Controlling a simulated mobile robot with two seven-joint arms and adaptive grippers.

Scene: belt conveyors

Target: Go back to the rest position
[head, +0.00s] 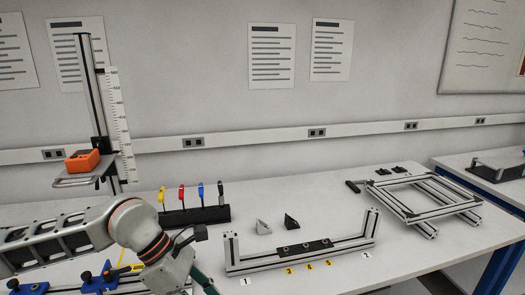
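My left arm (140,232) comes in from the left, low in the head view, and bends down at an orange-banded joint. Its wrist runs off the bottom edge, so the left gripper's fingers are out of sight. A thin teal bar (205,281) shows beside the wrist; I cannot tell what it belongs to. My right arm and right gripper are not in view.
The white table holds a U-shaped aluminium frame (254,262), two small brackets (263,227) (291,222), a rack of coloured-handled tools (205,216) and a rectangular frame (400,212) at right. An orange device (82,160) sits on a column's shelf at left. Blue clamps (98,278) stand below the arm.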

